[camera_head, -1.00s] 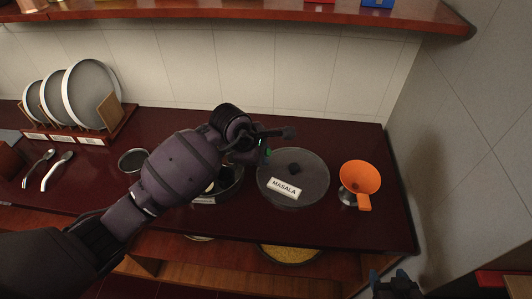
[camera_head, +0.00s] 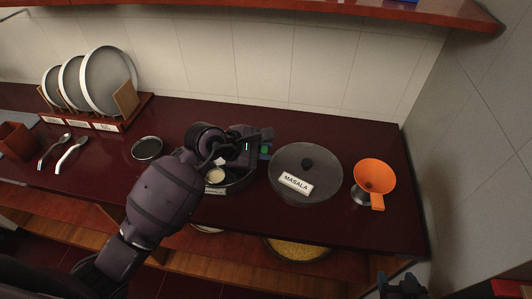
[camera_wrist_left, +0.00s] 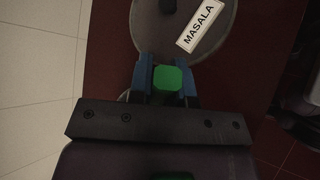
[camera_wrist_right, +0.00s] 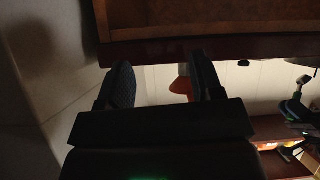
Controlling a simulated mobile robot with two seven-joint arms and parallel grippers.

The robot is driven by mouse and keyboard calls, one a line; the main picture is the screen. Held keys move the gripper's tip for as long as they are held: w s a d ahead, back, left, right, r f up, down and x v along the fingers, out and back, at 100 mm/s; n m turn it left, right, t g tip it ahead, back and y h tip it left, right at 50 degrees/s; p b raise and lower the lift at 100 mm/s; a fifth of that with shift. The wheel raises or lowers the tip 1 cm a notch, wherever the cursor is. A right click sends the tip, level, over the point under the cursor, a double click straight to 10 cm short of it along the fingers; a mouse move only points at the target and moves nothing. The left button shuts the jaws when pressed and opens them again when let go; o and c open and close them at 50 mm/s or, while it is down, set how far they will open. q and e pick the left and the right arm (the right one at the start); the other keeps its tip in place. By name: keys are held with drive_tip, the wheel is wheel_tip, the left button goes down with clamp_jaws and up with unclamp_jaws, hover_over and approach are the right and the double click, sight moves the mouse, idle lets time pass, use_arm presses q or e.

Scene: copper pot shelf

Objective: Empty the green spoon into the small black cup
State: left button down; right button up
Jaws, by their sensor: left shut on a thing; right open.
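My left gripper (camera_head: 262,143) is shut on the green spoon (camera_head: 265,150), above the counter between the open round tin and its lid. In the left wrist view a green end of the spoon (camera_wrist_left: 168,78) shows between the blue fingers; its bowl and any load are hidden. A small dark round dish (camera_head: 147,148), seemingly the small black cup, stands on the counter left of the gripper and apart from it. My right gripper (camera_head: 402,287) is open and empty, low at the right; its fingers also show in the right wrist view (camera_wrist_right: 160,75).
The round tin (camera_head: 240,186), partly behind my left arm, holds a pale-filled small cup (camera_head: 216,175). The MASALA lid (camera_head: 318,160) and an orange funnel (camera_head: 372,174) are to its right. Spoons (camera_head: 70,155) and a plate rack (camera_head: 85,126) are at left. A shelf (camera_head: 300,10) hangs above.

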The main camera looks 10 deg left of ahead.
use_arm(q)
drive_tip(key=shift+s+a+r+t+h+b, duration=0.2)
drive_tip(key=shift+a+t+h+b, duration=0.15)
drive_tip(key=shift+b, duration=0.4)
drive_tip(key=shift+s+a+r+t+h+b, duration=0.1)
drive_tip(key=shift+s+a+t+h+b, duration=0.1)
drive_tip(key=shift+h+b, duration=0.4)
drive_tip(key=shift+s+a+b, duration=0.15)
drive_tip(key=shift+b, duration=0.45)
drive_tip(key=shift+s+a+r+t+h+b, duration=0.1)
drive_tip(key=shift+s+a+t+h+b, duration=0.25)
drive_tip(key=shift+b, duration=0.55)
drive_tip(key=shift+s+a+r+t+h+b, duration=0.1)
drive_tip(key=shift+a+t+h+b, duration=0.15)
drive_tip(key=shift+t+h+b, duration=0.45)
use_arm(e)
wheel_tip(320, 180, down, 8)
drive_tip(key=shift+w+r, duration=0.25)
drive_tip(key=shift+w, duration=0.1)
use_arm(q)
drive_tip(key=shift+b, duration=0.35)
use_arm(e)
drive_tip(key=shift+a+f, duration=0.1)
drive_tip(key=shift+f, duration=0.05)
